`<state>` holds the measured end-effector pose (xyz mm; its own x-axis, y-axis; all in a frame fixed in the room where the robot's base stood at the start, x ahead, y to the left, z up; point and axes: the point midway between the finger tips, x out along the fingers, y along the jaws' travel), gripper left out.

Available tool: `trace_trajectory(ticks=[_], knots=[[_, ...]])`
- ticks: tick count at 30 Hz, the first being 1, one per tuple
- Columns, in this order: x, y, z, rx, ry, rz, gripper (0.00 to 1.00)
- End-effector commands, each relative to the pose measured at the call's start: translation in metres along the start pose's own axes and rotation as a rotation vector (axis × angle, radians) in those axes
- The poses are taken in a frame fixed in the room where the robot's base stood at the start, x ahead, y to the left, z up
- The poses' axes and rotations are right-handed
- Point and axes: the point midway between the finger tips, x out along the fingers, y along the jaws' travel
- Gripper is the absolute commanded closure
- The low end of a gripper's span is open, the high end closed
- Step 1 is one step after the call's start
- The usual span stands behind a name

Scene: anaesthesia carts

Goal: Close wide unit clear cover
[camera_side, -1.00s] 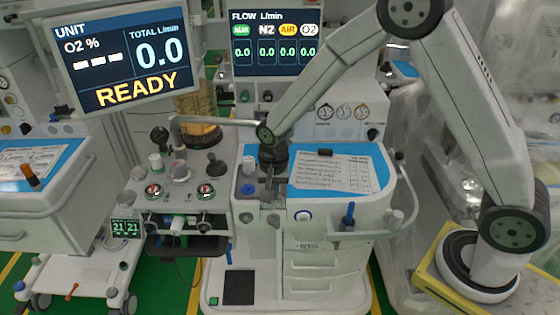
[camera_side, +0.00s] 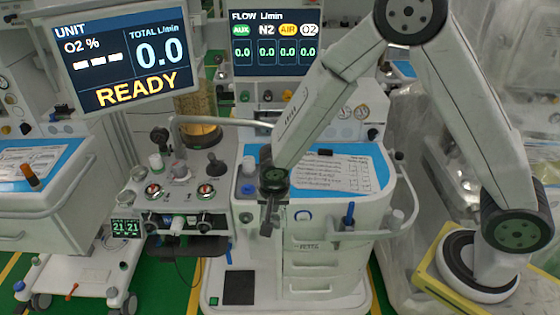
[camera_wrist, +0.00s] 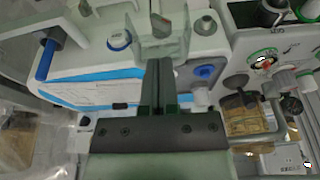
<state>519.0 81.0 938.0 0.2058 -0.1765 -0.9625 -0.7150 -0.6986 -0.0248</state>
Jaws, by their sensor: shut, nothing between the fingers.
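A see-through piece, which looks like the clear cover (camera_wrist: 178,42), shows at the top middle of the wrist view, with a grey part behind or inside it. My gripper (camera_wrist: 158,64) is shut and empty, its fingertips at the lower edge of this piece; I cannot tell whether they touch it. In the side view my gripper (camera_side: 267,228) points down in front of the upper front face of the middle cart (camera_side: 320,228). The clear cover cannot be made out there; my gripper hides part of that face.
A blue knob (camera_wrist: 205,72) and a blue-capped knob (camera_wrist: 119,40) flank the clear piece. A blue upright handle (camera_side: 349,214) and white rail (camera_side: 405,210) are at the cart's right. The valve panel (camera_side: 180,192) stands left. A paper sheet (camera_side: 335,173) lies on top.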

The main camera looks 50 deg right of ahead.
Motion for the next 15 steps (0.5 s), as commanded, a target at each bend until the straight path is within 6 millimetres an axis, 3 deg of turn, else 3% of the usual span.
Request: trace_trajectory(ticks=[15], knots=[[0.010, 0.001, 0.017, -0.007, 0.144, 0.001, 1.00]])
